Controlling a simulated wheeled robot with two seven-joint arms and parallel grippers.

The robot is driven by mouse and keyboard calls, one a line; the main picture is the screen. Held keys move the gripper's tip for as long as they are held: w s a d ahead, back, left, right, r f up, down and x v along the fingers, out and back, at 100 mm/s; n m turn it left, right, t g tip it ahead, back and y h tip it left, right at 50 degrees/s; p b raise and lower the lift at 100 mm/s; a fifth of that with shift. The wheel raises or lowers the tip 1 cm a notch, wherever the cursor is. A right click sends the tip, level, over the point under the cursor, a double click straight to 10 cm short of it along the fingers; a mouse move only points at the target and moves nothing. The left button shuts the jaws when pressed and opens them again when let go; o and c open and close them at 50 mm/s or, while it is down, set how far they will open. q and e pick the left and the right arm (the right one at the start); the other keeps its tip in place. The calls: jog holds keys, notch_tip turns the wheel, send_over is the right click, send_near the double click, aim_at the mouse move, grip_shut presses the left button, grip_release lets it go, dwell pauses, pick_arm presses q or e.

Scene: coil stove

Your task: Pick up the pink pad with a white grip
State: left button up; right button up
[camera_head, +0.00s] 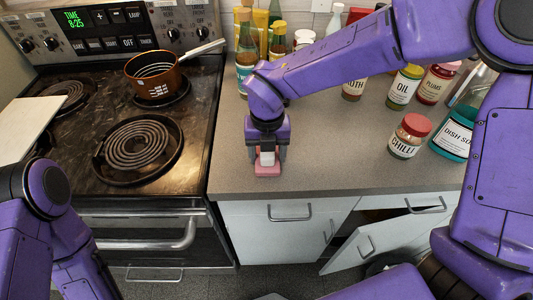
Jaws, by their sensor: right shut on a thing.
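The pink pad (267,170) is on the grey counter, near its front edge and to the right of the stove. Its white grip (267,158) stands up between the fingers of my right gripper (267,157). That gripper points down and is shut on the white grip. I cannot tell whether the pad touches the counter or is slightly above it. My left arm shows at the lower left, but its gripper is out of view.
The coil stove (95,185) is at the left, with a copper pot (158,75) on a back burner. A chilli jar (409,137), an oil jar (405,86) and a dish soap bottle (457,130) stand on the right. A cabinet door (362,250) below hangs open.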

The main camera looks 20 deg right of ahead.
jog(key=shift+r, duration=0.1)
jog(key=shift+w+r, duration=0.1)
jog(key=shift+r, duration=0.2)
jog(key=r, duration=0.2)
jog(key=shift+s+a+r+b, duration=0.2)
jog(key=shift+r+b, duration=0.1)
jog(key=shift+r, duration=0.1)
jog(key=s+r, duration=0.1)
jog(key=s+a+r, duration=0.1)
jog(key=r, duration=0.1)
jog(key=s+a+r+b, duration=0.1)
jog(key=shift+a+r, duration=0.15)
jog(key=shift+r, duration=0.1)
jog(key=s+a+r+b, duration=0.2)
jog(key=s+a+r, duration=0.3)
jog(key=s+a, duration=0.1)
jog(key=shift+s, duration=0.9)
